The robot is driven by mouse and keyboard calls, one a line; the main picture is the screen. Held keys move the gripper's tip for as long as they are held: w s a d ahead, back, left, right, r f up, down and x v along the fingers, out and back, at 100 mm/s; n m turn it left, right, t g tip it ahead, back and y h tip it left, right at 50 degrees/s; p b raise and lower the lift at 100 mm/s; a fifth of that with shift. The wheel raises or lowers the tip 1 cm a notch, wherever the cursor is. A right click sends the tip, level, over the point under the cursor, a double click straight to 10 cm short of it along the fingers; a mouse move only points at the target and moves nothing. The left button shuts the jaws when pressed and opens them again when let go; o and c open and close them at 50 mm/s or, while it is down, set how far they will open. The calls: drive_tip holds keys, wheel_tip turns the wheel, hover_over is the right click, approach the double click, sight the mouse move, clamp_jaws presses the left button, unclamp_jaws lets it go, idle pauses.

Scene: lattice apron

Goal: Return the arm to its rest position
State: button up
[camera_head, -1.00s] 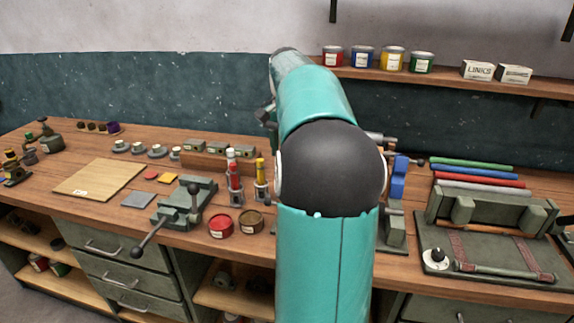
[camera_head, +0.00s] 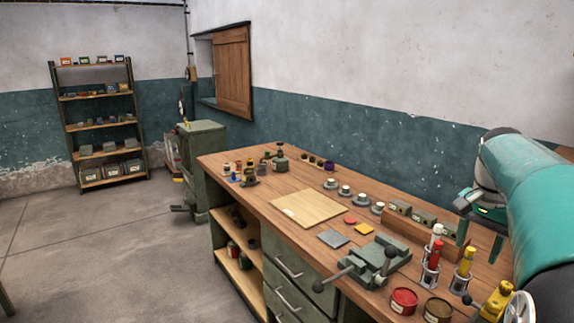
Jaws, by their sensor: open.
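My arm (camera_head: 545,205) is at the right edge of the view, a teal tube with a dark joint below it. It reaches up and bends over near the wall. My gripper (camera_head: 482,236) hangs at its end, pointing down above the right part of the wooden workbench (camera_head: 262,196). Its two teal fingers are apart, with nothing visible between them. The lower arm is cut off by the picture edge.
A small vise (camera_head: 372,262), red tin (camera_head: 403,300), brown tin (camera_head: 438,309) and upright bottles (camera_head: 433,255) stand near my arm. A wooden board (camera_head: 308,208) lies mid-bench. Open floor (camera_head: 110,250) lies left. A shelf rack (camera_head: 104,125) stands at the back.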

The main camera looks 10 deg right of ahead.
drive_tip(key=s+a+f+n+t, duration=0.2)
drive_tip(key=a+n, duration=0.2)
drive_tip(key=a, duration=0.9)
drive_tip(key=s+a+f+n+t, duration=0.1)
drive_tip(key=s+a+n, duration=0.3)
drive_tip(key=a, duration=0.9)
drive_tip(key=s+a+f+n+t, duration=0.2)
drive_tip(key=s+a+f+n, duration=0.2)
drive_tip(key=a, duration=0.3)
drive_tip(key=shift+s+a+f+n+y, duration=0.3)
drive_tip(key=shift+s+f+n+y, duration=0.1)
drive_tip(key=shift+f+n, duration=0.4)
drive_tip(key=shift+w+f, duration=0.1)
drive_tip(key=shift+c, duration=0.2)
drive_tip(key=c, duration=0.3)
drive_tip(key=shift+d, duration=0.1)
